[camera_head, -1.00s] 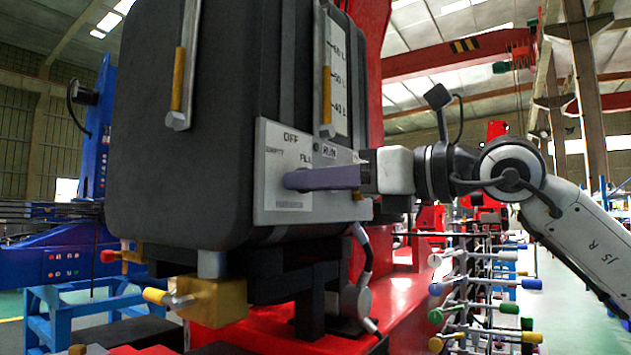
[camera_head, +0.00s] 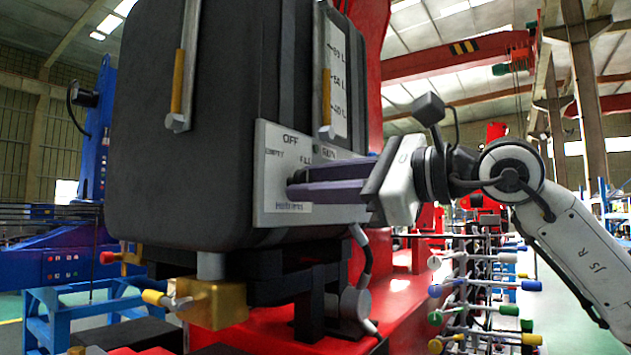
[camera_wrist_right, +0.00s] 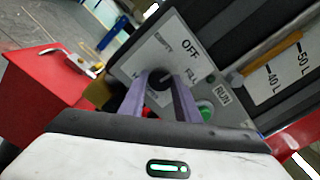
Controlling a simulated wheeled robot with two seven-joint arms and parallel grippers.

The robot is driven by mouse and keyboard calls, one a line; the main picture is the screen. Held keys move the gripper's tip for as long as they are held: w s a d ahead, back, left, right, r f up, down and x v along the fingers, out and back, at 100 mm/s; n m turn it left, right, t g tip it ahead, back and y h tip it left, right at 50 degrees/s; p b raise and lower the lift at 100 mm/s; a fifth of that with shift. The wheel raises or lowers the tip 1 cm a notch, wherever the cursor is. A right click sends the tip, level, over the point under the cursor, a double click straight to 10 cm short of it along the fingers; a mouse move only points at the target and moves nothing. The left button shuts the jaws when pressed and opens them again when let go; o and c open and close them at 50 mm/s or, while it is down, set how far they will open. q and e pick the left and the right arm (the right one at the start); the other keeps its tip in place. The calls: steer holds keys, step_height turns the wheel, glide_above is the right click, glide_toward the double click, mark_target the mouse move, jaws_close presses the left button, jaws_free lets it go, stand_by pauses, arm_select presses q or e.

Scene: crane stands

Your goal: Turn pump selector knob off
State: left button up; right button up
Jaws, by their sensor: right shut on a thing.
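The selector panel (camera_head: 272,208) is a pale plate on the front of the dark tank, printed OFF at the top, EMPTY at left, FILL and RUN at right. It also shows in the wrist view (camera_wrist_right: 128,70). The black pump selector knob (camera_wrist_right: 158,80) sits between my right gripper's two purple fingers in that view. In the head view the knob (camera_head: 297,178) is mostly hidden by the fingers. My right gripper (camera_head: 291,186) reaches in from the right, rolled at a slant, shut on the knob. Which label the knob points at, I cannot tell. My left gripper is not in view.
The dark tank (camera_head: 190,120) has gauge tubes with yellow parts. A brass valve (camera_head: 215,302) with a yellow-tipped handle hangs below. A green button (camera_wrist_right: 205,111) lies beside the right finger. A rack of coloured handles (camera_head: 470,290) stands at lower right.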

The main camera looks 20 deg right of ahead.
steer(key=shift+n, duration=0.5)
steer(key=o, duration=1)
steer(key=shift+o, duration=0.2)
steer(key=shift+s+d, duration=0.1)
steer(key=b+v, duration=0.2)
steer(key=v, duration=0.8)
steer(key=shift+r, duration=0.1)
